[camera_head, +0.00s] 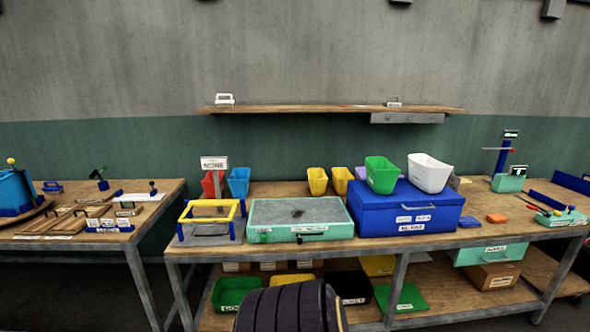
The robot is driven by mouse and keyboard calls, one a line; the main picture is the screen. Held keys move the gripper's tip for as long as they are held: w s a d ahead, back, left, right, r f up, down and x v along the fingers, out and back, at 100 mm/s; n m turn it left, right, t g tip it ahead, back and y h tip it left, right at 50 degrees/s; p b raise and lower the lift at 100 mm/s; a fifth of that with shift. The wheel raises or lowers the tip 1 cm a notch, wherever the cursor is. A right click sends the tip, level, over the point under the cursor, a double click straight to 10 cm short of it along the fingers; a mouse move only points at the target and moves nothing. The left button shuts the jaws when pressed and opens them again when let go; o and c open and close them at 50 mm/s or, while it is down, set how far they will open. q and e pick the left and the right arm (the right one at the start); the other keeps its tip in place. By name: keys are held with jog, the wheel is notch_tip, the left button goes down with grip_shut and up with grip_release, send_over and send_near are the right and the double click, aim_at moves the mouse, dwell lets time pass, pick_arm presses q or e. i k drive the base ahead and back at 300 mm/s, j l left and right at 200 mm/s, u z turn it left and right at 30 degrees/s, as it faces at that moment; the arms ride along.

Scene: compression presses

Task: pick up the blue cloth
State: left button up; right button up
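A small flat blue piece (470,222), which looks like a folded blue cloth, lies on the long workbench just right of the large blue box. A similar orange piece (496,218) lies to its right, a short gap away. The blue piece is too small in the picture to tell its fabric. Nothing covers it. Neither of my grippers shows in the head view.
The long workbench (300,252) also holds a large blue box (375,215), a teal case (277,218) and a yellow-topped frame (209,204). Green (382,174) and white (430,172) bins stand on the blue box. A dark ribbed rounded shape (287,308) stands in front, low down.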

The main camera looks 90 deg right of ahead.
aim_at(466, 221)
jog(key=z, duration=3.65)
